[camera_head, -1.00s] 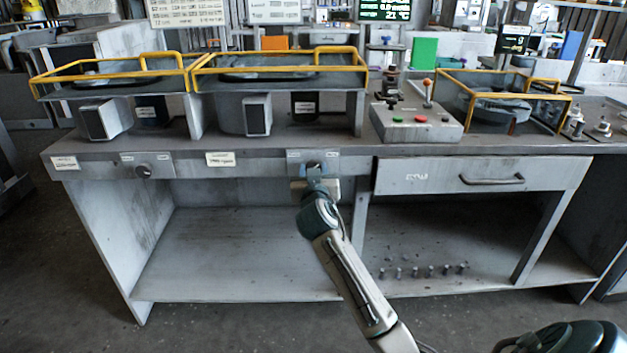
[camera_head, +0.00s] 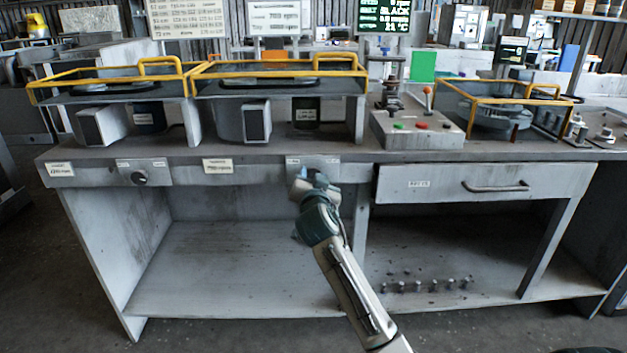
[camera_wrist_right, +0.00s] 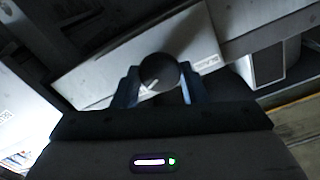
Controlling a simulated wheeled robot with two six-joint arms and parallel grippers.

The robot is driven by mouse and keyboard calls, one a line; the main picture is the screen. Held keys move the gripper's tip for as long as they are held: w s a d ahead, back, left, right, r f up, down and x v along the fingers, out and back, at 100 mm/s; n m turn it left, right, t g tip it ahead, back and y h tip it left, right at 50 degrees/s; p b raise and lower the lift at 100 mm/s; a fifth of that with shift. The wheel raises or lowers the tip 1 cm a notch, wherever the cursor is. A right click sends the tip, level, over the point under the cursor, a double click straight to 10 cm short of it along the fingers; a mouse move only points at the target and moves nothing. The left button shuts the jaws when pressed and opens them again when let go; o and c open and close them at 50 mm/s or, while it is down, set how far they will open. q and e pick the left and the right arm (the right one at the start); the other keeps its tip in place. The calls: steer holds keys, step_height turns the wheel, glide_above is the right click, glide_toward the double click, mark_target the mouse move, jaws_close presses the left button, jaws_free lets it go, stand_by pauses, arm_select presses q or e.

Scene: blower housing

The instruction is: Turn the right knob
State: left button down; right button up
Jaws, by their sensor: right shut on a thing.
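The right knob (camera_wrist_right: 158,73) is a round dark knob with a light pointer mark, on a pale plate (camera_head: 328,161) on the bench's front edge. In the right wrist view it sits between the two blue fingers of my right gripper (camera_wrist_right: 158,88), which is shut on it. In the head view my right gripper (camera_head: 313,180) is at the plate and hides the knob. The left knob (camera_head: 139,177) shows free on its own plate to the left. My left gripper is not in view.
A drawer with a handle (camera_head: 496,187) is right of the knob plate. Yellow-railed stations (camera_head: 280,70) and a control box with buttons (camera_head: 418,128) stand on the bench top. Small pegs (camera_head: 425,285) stand on the lower shelf.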

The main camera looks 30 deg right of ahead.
stand_by(0.3)
steer(key=o, duration=1)
steer(key=shift+c, duration=0.2)
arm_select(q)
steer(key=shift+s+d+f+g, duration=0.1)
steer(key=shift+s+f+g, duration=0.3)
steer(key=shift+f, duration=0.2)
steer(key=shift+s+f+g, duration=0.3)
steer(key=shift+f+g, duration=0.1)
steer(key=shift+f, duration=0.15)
arm_select(e)
steer(key=v, duration=1)
steer(key=shift+s+a, duration=0.2)
steer(key=shift+s, duration=0.15)
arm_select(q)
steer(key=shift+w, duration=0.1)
arm_select(e)
steer(key=shift+f, duration=0.1)
